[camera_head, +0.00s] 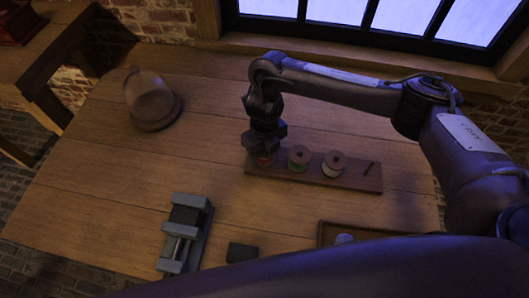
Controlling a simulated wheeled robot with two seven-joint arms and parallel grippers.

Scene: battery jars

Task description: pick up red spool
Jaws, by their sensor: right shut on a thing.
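The red spool (264,161) is at the left end of the wooden spool board (316,181). Only a small red part of it shows below my right gripper (264,153), which points down over it and is shut on it. The gripper hides most of the spool. I cannot tell whether the spool is still touching the board. My left gripper is not in view.
A green spool (298,158) and a pale spool (333,164) stand on the board beside a bare peg (369,168). A grey vise (186,234), a dark block (241,252) and a tray (325,235) are nearer. A brown rounded object (150,98) stands at the back left.

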